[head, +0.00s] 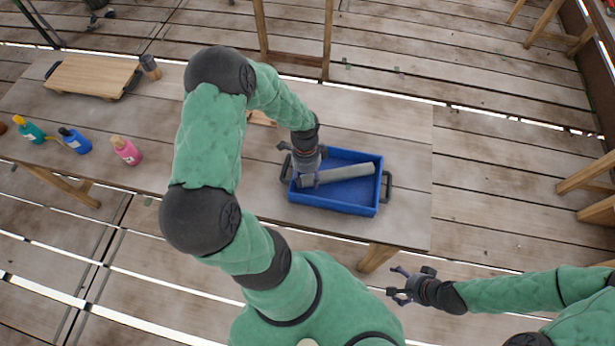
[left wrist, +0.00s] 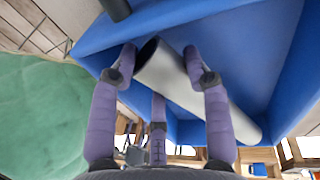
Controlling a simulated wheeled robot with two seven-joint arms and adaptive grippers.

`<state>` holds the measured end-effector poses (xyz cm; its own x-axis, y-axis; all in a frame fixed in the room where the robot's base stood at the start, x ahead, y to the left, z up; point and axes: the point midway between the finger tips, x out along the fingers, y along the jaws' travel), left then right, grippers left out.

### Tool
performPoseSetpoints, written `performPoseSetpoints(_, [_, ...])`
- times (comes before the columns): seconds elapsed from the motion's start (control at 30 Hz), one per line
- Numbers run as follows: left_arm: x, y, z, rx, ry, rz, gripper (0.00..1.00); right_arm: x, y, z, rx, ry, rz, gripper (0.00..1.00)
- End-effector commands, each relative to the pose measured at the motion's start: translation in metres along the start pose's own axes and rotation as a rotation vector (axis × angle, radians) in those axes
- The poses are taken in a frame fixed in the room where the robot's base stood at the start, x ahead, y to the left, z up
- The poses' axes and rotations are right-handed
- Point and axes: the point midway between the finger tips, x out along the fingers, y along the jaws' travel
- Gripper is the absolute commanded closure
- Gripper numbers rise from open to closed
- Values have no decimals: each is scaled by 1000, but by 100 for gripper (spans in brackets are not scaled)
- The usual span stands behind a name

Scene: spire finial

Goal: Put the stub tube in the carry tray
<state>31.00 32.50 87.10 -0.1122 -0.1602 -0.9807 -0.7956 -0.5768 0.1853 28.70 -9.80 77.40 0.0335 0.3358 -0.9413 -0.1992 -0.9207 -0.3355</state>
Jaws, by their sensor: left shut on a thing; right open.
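The stub tube (head: 352,172) is a grey tube lying slantwise within the blue carry tray (head: 335,206), which has dark end handles. In the left wrist view the tube (left wrist: 178,75) shows its dark open end, with the tray's blue floor (left wrist: 245,35) behind it. My left gripper (head: 308,178) is over the tray's left part, its fingers (left wrist: 162,62) shut around the tube near that end. Whether the tube touches the floor is hard to tell. My right gripper (head: 396,284) is open and empty, off the table's front edge.
A wooden board (head: 92,77) with dark handles and a dark-topped cylinder (head: 150,67) are at the far left. The tabletop right of the tray is clear.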

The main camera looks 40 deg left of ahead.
Motion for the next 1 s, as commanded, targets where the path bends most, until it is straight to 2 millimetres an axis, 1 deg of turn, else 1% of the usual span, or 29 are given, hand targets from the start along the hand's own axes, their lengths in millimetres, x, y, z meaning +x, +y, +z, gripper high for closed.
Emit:
performPoseSetpoints(0.17, [5,-1,0,0,0,0,100,4,1,0,0,0,0,16])
performPoseSetpoints(0.27, [5,-1,0,0,0,-1,100,3,1,0,0,0,0,16])
performPoseSetpoints(0.3, [5,-1,0,0,0,1,46,3,1,0,0,0,0,16])
performPoseSetpoints(0.33, [5,-1,0,0,0,0,42,3,1,0,0,0,0,16])
performPoseSetpoints(0.67, [5,-1,0,0,0,0,42,3,1,0,0,0,0,16])
performPoseSetpoints(0.77, [2,0,0,-1,0,0,42,1,0,0,0,0,0,16])
performPoseSetpoints(0.87, [-6,1,0,-1,0,-1,42,-4,-2,0,0,0,0,16])
performPoseSetpoints(0.97, [-21,1,0,-1,0,-3,42,-9,-3,0,0,0,0,16])
performPoseSetpoints(1.0, [-29,0,0,-1,0,-4,42,-10,-4,0,0,0,0,16])
